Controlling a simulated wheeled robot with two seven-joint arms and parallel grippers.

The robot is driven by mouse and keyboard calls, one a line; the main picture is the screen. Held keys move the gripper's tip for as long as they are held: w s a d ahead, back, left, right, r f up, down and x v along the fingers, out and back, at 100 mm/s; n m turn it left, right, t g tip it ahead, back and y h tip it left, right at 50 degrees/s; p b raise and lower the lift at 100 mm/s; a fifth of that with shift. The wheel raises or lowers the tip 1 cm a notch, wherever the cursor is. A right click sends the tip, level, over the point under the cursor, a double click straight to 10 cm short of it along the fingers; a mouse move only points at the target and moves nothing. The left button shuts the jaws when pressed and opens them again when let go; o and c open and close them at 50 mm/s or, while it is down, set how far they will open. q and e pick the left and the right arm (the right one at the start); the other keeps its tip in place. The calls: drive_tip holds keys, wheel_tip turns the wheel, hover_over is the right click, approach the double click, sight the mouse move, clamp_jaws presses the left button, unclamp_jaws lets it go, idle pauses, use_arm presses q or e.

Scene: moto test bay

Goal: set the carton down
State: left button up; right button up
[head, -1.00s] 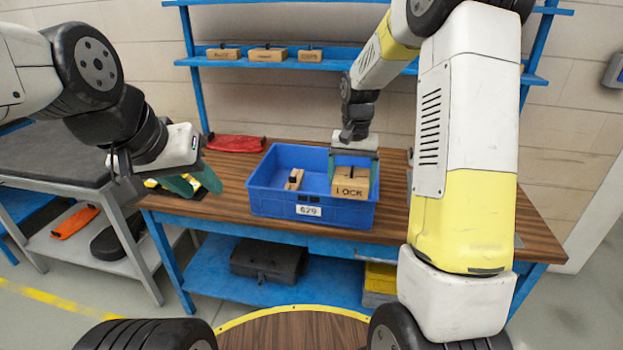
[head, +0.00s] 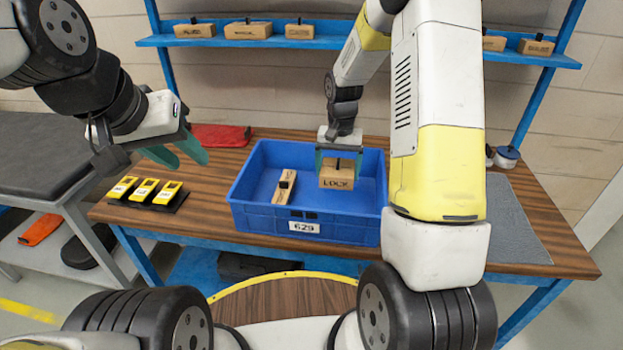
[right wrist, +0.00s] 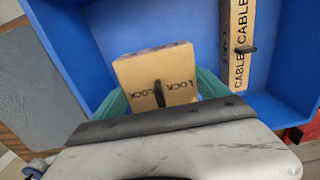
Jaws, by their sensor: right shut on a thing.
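The LOCK carton (head: 337,177) is a brown box with a black tab on top. My right gripper (head: 338,160) is shut on it, one green finger on each side. The carton is at the right part of the blue bin (head: 305,227) labelled 629, within its walls; I cannot tell whether it touches the floor. In the right wrist view the LOCK carton (right wrist: 158,78) sits between the green fingers, with blue bin floor around it. My left gripper (head: 178,152) is open and empty, above the bench left of the bin.
A long CABLE carton (head: 284,186) lies in the bin's left part; it also shows in the right wrist view (right wrist: 238,45). Yellow devices (head: 145,190) lie left of the bin, a red pouch (head: 220,136) behind. A grey mat (head: 512,220) is at right. Cartons stand on the shelf (head: 230,42).

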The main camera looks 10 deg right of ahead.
sight(335, 204)
wheel_tip(335, 204, down, 9)
drive_tip(key=shift+f, duration=0.15)
drive_tip(key=shift+f, duration=0.1)
idle(0.3)
drive_tip(key=o, duration=1.6)
